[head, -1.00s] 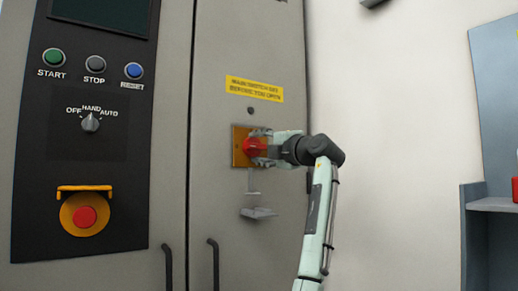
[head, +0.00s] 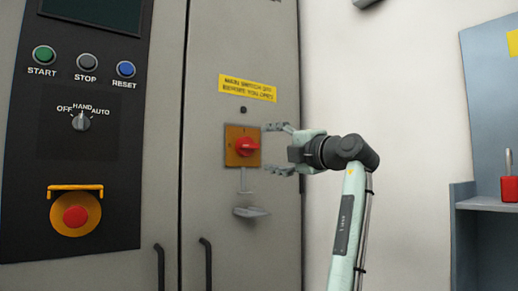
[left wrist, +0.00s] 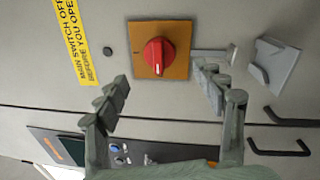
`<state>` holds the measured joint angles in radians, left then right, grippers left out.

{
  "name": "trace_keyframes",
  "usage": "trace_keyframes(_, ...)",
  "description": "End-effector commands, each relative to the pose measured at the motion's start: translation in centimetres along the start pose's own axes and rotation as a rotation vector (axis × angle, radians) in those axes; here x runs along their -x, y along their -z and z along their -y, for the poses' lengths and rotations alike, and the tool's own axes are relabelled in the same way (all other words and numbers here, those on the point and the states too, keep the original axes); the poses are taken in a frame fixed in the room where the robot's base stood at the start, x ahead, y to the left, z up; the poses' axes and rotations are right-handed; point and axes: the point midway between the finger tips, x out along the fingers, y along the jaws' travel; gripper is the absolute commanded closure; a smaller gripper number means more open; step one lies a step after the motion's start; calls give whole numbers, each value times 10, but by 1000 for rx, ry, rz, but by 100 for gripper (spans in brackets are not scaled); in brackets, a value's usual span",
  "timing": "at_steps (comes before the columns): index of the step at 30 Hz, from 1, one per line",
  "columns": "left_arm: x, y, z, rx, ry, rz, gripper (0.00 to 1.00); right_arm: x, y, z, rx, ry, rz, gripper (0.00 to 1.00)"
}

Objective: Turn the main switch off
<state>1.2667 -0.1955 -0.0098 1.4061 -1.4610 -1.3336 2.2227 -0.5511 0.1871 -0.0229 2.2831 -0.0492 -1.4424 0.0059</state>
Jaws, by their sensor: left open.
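The main switch is a red rotary knob (head: 246,147) on a yellow-orange square plate (head: 232,160) on the grey cabinet door. Its handle lies horizontal in the head view. The knob also shows in the left wrist view (left wrist: 158,54), where the picture is turned on its side. My left gripper (head: 269,149) is open and empty just right of the knob, with one finger higher and one lower. In the left wrist view its fingers (left wrist: 161,90) stand apart below the knob, clear of it. My right gripper is not in view.
A yellow warning label (head: 247,89) is above the switch. A small grey bracket (head: 250,212) sticks out below it. Door handles (head: 206,262) and a black control panel (head: 75,150) lie to the left. A red padlock (head: 509,188) stands on a shelf at the right.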

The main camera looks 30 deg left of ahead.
Motion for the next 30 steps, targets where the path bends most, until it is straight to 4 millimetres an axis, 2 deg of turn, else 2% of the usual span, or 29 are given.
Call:
trace_keyframes(3, 18, 0, 0, 0, 0, 0, 31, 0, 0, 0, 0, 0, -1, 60)
trace_keyframes(7, 29, 0, 0, 1, 0, 0, 31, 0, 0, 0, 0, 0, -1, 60)
trace_keyframes(24, 32, 0, 1, -3, 1, 0, 31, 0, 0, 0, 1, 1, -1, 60)
trace_keyframes(26, 30, -1, 9, -21, 9, 5, 31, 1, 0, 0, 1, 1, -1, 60)
trace_keyframes(27, 28, -2, 19, -49, 19, 12, 31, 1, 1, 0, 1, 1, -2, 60)
trace_keyframes(29, 25, -5, 42, -112, 43, 29, 31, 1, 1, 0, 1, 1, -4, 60)
trace_keyframes(30, 22, -7, 63, -169, 64, 46, 31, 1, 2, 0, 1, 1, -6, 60)
